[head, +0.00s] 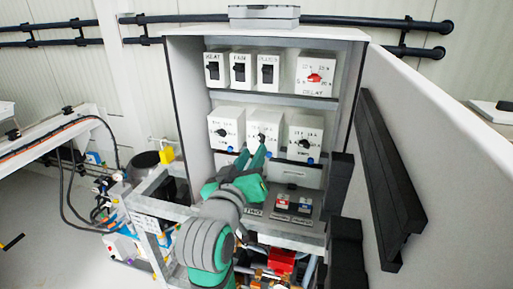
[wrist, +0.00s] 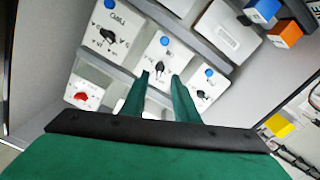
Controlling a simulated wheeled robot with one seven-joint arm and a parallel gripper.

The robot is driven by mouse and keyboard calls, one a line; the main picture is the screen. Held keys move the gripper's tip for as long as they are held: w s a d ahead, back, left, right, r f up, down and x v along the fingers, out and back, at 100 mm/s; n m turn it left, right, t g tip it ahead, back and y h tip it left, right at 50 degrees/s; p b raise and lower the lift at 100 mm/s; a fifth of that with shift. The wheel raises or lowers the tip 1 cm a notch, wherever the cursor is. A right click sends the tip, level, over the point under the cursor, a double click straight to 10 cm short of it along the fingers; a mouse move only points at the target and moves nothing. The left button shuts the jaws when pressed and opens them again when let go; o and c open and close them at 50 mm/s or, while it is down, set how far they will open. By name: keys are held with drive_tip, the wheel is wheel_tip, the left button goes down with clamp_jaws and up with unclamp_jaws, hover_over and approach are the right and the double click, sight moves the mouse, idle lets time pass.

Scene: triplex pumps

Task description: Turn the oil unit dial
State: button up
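Three white dial boxes form the middle row of an open cabinet: left (head: 225,122), middle (head: 262,126) and right (head: 304,128). Each has a black dial and a blue button. My gripper (head: 252,153) reaches up to the middle box. In the wrist view, its two green fingers (wrist: 160,75) are apart, on either side of the middle dial (wrist: 159,67). A gap shows between them, with nothing visibly clamped. Whether either finger touches the dial is unclear.
HEAT (head: 212,71), FAN (head: 241,71) and PLUGS (head: 268,71) switches and a red DELAY dial (head: 314,77) are above. The open cabinet door (head: 420,130) bounds the right.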

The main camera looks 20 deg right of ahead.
drive_tip(key=v, duration=0.5)
drive_tip(key=shift+s+a, duration=0.1)
